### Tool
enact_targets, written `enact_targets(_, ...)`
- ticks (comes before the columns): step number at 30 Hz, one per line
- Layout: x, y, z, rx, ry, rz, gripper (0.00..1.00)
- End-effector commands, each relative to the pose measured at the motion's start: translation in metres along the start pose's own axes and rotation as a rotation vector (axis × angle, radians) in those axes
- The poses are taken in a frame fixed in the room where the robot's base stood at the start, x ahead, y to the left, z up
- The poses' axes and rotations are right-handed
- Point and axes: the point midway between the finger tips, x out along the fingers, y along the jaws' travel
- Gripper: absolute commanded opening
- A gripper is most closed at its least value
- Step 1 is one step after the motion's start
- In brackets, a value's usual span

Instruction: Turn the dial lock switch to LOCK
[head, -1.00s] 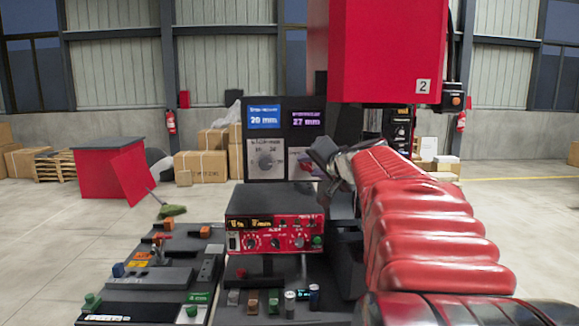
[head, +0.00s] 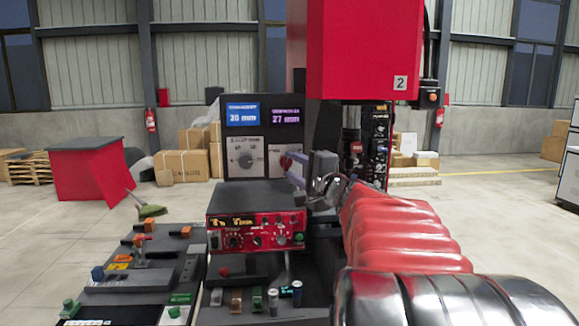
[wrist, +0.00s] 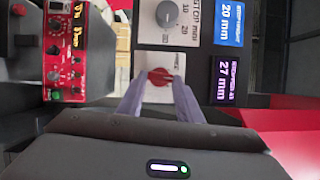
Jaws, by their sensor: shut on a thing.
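The dial lock switch appears to be the red knob (wrist: 159,77) on a white plate (wrist: 149,62) in the wrist view. Its marks are too small to read. In the wrist view my gripper (wrist: 158,82) has its two grey fingers on either side of the knob, shut on it. In the head view the red knob (head: 285,162) is partly hidden, with my gripper (head: 289,168) reaching it from the right. A larger grey dial (head: 244,158) with a millimetre scale sits on the plate to its left.
Two displays, 20 mm (head: 241,115) and 27 mm (head: 286,117), are above the dials. A red control box (head: 255,233) stands below and in front. A big red cabinet (head: 355,55) hangs above my arm. A desk with several switches (head: 140,270) is at lower left.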

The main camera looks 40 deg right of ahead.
Motion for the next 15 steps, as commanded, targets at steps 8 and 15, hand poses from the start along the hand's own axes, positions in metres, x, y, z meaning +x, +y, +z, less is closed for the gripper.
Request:
enact_targets(8,0.0005,0.0105,-0.0002,0.248,0.003,-0.090,0.10)
enact_targets(15,0.0009,0.0132,0.0011,0.445,0.004,-0.172,0.10)
